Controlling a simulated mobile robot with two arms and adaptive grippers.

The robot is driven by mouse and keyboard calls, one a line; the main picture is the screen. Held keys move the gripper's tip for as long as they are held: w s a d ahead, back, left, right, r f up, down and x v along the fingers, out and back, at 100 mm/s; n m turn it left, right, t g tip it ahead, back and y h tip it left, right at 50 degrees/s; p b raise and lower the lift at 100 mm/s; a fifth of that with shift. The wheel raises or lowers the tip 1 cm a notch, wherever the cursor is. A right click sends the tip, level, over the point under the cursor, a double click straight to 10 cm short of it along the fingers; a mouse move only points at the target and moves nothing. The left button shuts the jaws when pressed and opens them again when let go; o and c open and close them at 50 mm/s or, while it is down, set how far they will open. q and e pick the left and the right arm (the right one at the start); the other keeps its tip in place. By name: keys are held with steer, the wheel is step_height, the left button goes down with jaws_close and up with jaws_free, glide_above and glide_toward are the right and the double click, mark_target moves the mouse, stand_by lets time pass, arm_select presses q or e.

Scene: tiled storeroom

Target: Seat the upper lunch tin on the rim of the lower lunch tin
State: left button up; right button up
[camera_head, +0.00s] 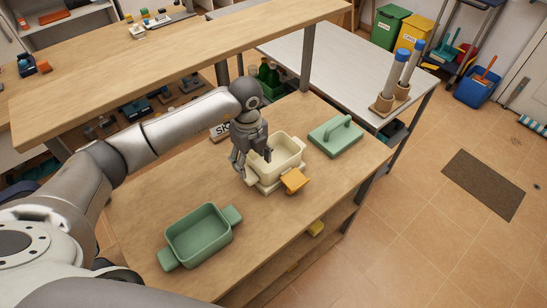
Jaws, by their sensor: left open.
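A cream lunch tin (285,160), open at the top, stands on the wooden bench on a low cream base. A green lunch tin (200,238) with a tab at each end sits nearer to me at the front left, open and empty. The two tins are well apart. The task does not tell me which is upper. My left gripper (248,171) is open and points down at the left end of the cream tin. Its fingers cover part of that end, and I cannot tell whether they touch it. My right gripper is not in view.
A green lid with an arched handle (336,136) lies behind the cream tin, to the right. An orange piece (295,181) is at the cream tin's front corner. A raised wooden shelf (190,62) runs above the back of the bench. Bare bench lies between the tins.

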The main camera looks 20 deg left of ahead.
mark_target(250, 174)
arm_select(q)
steer(key=shift+s+d+f, duration=0.1)
steer(key=shift+s+f, duration=0.15)
steer(key=shift+f, duration=1)
steer(key=f+p, duration=0.1)
steer(key=f, duration=0.1)
steer(key=a+f+p, duration=0.1)
steer(key=f, duration=0.1)
steer(key=shift+w+f, duration=0.1)
steer(key=shift+f, duration=0.5)
steer(key=c, duration=1.4)
steer(key=shift+w, duration=0.1)
jaws_close()
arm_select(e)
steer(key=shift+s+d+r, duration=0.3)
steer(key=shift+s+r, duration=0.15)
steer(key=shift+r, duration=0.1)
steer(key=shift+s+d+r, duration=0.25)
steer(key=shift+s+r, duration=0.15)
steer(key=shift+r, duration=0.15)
